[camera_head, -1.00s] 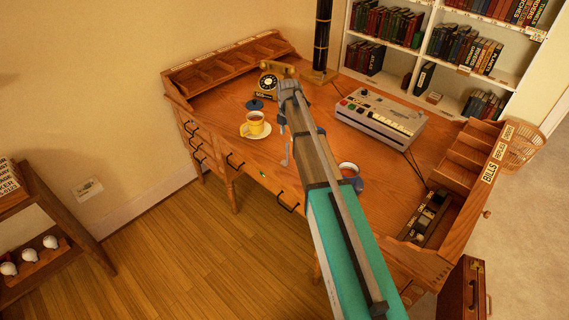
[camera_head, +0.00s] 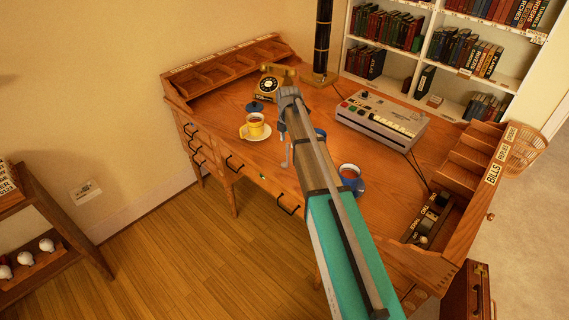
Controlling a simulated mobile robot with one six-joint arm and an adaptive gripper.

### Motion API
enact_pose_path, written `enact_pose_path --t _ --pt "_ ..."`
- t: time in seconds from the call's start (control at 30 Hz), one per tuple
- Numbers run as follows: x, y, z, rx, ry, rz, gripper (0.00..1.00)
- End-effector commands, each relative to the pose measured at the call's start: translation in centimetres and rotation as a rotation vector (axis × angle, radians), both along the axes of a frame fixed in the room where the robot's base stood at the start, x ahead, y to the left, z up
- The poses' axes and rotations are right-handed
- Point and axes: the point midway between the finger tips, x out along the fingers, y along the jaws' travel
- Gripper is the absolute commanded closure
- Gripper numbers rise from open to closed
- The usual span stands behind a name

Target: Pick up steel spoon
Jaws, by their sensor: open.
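I cannot make out the steel spoon for certain. My gripper (camera_head: 286,152) hangs at the far end of my arm, over the front part of the wooden desk (camera_head: 225,112). It is small and partly hidden by my wrist, and its jaws are open. A yellow cup (camera_head: 254,128) with a dark drink stands on a pale saucer (camera_head: 243,136) to the left of my gripper. A blue mug (camera_head: 350,181) stands to the right of my arm.
A black and gold telephone (camera_head: 268,84) and a dark blue lid-like object (camera_head: 254,107) lie behind the cup. A grey machine (camera_head: 380,117) stands at the right. A dark column (camera_head: 322,40) rises at the back. Pigeonholes line both desk ends. Part of a blue object (camera_head: 320,134) shows beside my arm.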

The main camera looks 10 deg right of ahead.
Motion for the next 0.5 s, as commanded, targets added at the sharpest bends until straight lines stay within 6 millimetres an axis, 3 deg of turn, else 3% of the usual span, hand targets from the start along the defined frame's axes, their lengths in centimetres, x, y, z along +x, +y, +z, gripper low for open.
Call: enact_pose_path --t 0.2,0.5 --pt "-0.4 0.2 -2.1 0.000 0.000 0.000 0.39" --pt "-0.4 0.2 -3.8 0.000 0.000 0.000 0.39"
